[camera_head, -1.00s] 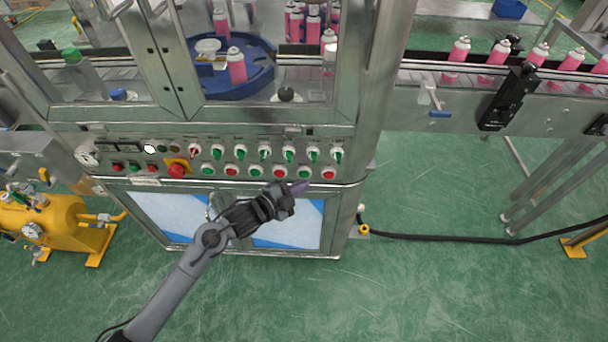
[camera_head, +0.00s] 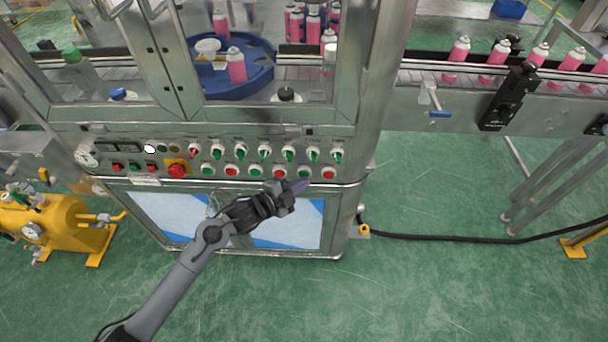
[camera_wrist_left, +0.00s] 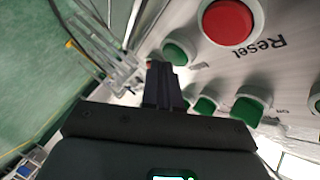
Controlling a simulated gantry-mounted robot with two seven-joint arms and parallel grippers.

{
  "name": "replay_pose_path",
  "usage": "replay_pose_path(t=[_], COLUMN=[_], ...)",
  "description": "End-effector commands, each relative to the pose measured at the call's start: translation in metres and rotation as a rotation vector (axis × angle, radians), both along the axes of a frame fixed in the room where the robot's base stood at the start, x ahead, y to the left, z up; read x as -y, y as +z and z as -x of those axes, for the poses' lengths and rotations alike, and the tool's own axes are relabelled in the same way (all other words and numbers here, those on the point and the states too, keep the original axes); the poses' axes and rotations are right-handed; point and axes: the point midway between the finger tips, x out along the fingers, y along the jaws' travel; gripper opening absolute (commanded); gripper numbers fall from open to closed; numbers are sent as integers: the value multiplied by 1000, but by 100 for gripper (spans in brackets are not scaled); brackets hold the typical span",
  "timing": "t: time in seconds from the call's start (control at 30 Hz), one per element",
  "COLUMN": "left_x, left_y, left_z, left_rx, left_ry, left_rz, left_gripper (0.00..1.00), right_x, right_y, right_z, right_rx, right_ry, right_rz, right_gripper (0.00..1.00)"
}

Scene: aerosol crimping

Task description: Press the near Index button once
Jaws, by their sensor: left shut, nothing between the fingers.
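My left gripper (camera_head: 299,187) is shut and empty, just in front of the machine's control panel, below the right end of the lower button row. In the left wrist view its fingertips (camera_wrist_left: 158,72) are close to a green button (camera_wrist_left: 177,52); I cannot tell whether they touch it. A large red button (camera_wrist_left: 228,22) lies beyond, with the word Reset beside it. The head view shows the row of alternating green and red buttons, with a green one (camera_head: 304,171) and a red one (camera_head: 328,173) nearest the gripper. No Index label is readable. My right gripper is out of view.
A row of selector switches (camera_head: 264,152) sits above the buttons. A red emergency-stop knob (camera_head: 177,171) on a yellow plate is at the left. A conveyor (camera_head: 462,78) with pink cans runs to the right. The green floor in front is clear.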

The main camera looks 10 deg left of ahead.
Motion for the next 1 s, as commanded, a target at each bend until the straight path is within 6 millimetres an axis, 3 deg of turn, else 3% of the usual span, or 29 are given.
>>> replay_pose_path(t=[1.0], left_x=[-1], left_y=[0], left_z=[-6], left_rx=[-1], left_ry=[0], left_rz=[-1], left_gripper=[0], right_x=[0], right_y=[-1], right_z=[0], right_rx=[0], right_ry=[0], right_rz=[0], right_gripper=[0])
